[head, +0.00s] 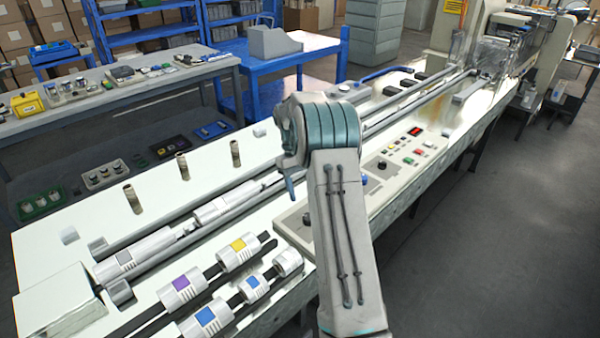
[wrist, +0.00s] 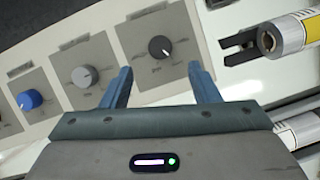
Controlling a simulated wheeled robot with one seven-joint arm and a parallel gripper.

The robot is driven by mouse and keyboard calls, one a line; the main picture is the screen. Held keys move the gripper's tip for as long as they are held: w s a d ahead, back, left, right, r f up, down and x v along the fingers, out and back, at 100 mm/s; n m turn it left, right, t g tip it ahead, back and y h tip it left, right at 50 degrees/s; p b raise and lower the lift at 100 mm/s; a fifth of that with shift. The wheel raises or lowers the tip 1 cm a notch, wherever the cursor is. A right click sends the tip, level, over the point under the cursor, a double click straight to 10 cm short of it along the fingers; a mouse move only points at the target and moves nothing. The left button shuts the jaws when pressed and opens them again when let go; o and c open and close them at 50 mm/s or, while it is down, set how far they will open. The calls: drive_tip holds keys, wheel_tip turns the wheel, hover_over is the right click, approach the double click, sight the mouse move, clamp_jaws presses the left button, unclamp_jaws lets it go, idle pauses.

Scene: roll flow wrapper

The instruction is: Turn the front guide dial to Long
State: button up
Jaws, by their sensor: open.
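I see no contact. In the head view, one dial plate (head: 292,225) shows left of my arm, which hides part of the panel. One blue finger shows there.
Rolls with coloured labels, such as a yellow-labelled roll (head: 238,251), lie on dark rails left of the dials. One also shows close by in the wrist view (wrist: 290,35). A button panel (head: 412,150) lies right of my arm. Open floor (head: 500,250) lies at right.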

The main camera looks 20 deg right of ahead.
drive_tip(key=v, duration=0.6)
idle(0.4)
drive_tip(key=s+a+r+t, duration=0.4)
drive_tip(key=s+a+r, duration=0.6)
drive_tip(key=s, duration=0.4)
drive_tip(key=s+a+f+t, duration=0.1)
drive_tip(key=s+a+f, duration=0.1)
drive_tip(key=s, duration=0.6)
drive_tip(key=s+a+f+m+t, duration=0.1)
drive_tip(key=s+a+f+t, duration=0.1)
drive_tip(key=s, duration=0.7)
drive_tip(key=shift+s+a, duration=0.3)
drive_tip(key=shift+a, duration=0.3)
